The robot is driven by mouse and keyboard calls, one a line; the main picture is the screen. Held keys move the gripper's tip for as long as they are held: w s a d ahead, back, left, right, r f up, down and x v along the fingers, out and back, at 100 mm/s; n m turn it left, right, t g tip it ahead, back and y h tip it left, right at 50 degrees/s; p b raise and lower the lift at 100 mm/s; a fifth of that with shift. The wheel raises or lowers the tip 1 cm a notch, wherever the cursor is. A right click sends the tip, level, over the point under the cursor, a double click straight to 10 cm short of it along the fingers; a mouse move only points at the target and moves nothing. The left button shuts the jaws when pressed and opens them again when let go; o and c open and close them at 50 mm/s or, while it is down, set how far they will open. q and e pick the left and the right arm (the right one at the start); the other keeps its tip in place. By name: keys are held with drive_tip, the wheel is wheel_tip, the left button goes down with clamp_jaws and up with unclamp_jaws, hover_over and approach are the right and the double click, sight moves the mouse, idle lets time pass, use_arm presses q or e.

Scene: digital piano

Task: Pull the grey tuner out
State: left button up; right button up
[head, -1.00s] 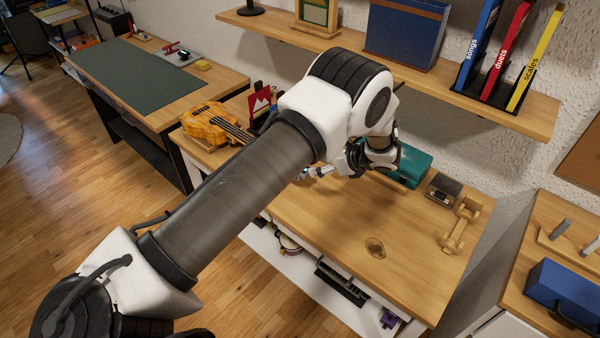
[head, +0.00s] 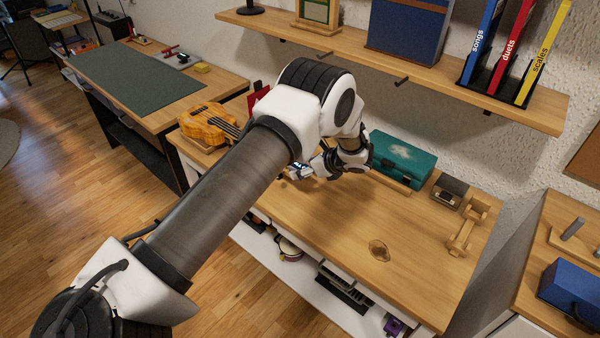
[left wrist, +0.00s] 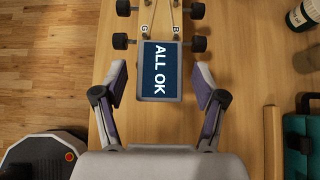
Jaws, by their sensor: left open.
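The grey tuner (left wrist: 160,72) has a dark blue screen reading "ALL OK" and sits at the headstock of the ukulele (head: 212,124), among its black tuning pegs in the left wrist view. My left gripper (left wrist: 163,80) is open, with one finger on each side of the tuner and a visible gap to it on both sides. In the head view my left gripper (head: 308,172) is low over the table near the headstock end, and my arm hides the neck. My right gripper is not in view.
A teal case (head: 402,158) stands just right of the gripper, with a wooden strip (left wrist: 272,140) between. A small grey-topped box (head: 450,190) and a wooden stand (head: 467,225) are farther right. A shelf (head: 400,70) hangs above. The table's front middle is clear.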

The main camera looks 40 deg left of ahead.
use_arm(q)
drive_tip(key=c, duration=1.1)
drive_tip(key=shift+c, duration=0.2)
drive_tip(key=shift+s+d, duration=0.15)
drive_tip(key=shift+d, duration=1.75)
drive_tip(key=shift+s+d, duration=0.2)
drive_tip(key=shift+d, duration=2.35)
